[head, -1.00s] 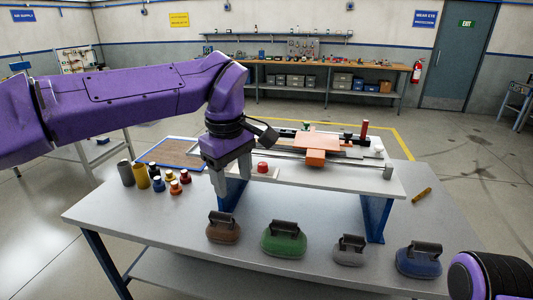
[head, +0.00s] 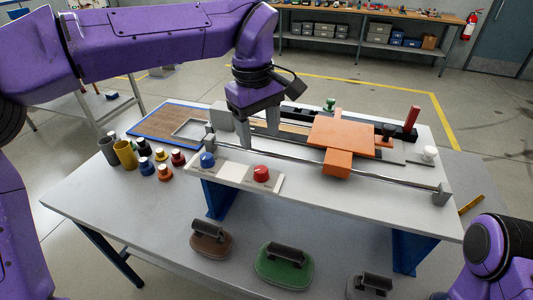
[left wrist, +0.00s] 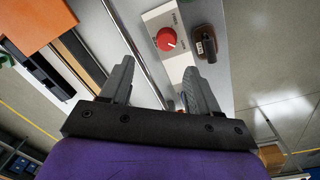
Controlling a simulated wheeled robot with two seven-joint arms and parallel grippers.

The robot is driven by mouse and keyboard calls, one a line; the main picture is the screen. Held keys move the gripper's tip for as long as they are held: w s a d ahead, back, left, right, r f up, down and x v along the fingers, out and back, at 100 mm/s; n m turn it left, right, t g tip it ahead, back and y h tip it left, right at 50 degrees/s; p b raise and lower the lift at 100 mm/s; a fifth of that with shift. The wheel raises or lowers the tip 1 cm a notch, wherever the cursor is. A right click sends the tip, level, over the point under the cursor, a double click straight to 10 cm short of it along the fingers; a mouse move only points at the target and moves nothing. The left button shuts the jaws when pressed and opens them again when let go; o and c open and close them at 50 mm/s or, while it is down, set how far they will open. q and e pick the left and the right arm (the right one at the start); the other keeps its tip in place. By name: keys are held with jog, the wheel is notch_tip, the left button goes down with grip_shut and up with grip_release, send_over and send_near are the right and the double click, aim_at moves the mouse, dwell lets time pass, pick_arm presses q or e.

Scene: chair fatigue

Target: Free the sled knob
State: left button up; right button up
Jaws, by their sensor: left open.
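An orange sled (head: 343,137) sits across the rails of the raised white bench fixture (head: 375,200). A dark knob (head: 388,131) stands at its right side; I cannot tell what it is fastened to. My left gripper (head: 259,138) is open and empty, pointing down over the fixture's left part, left of the sled. In the left wrist view its fingers (left wrist: 157,67) are spread, with a red button (left wrist: 166,38) beyond them and the orange sled (left wrist: 38,20) at upper left. The red button (head: 261,174) and a blue button (head: 207,160) are on the front panel. My right gripper is out of view.
A red upright handle (head: 411,119), a white knob (head: 430,153) and a green knob (head: 330,104) are around the sled. Brown (head: 211,243), green (head: 280,268) and grey (head: 369,287) handled weights line the table front. Several small cylinders stand at left near a blue-edged board (head: 160,133).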

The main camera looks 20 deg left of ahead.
pick_arm(q)
send_over(262, 168)
jog(key=s, duration=0.2)
notch_tip(262, 168, down, 5)
jog(key=shift+s+a+r, duration=0.1)
jog(key=f, duration=0.1)
jog(key=w+f, duration=0.1)
jog(key=f, duration=0.1)
jog(key=w+f, duration=0.1)
jog(key=shift+w+f+p, duration=0.1)
jog(key=shift+f+p, duration=0.15)
jog(key=shift+p, duration=0.1)
jog(key=shift+s+r, duration=0.2)
jog(key=shift+s, duration=0.35)
jog(key=c, duration=1)
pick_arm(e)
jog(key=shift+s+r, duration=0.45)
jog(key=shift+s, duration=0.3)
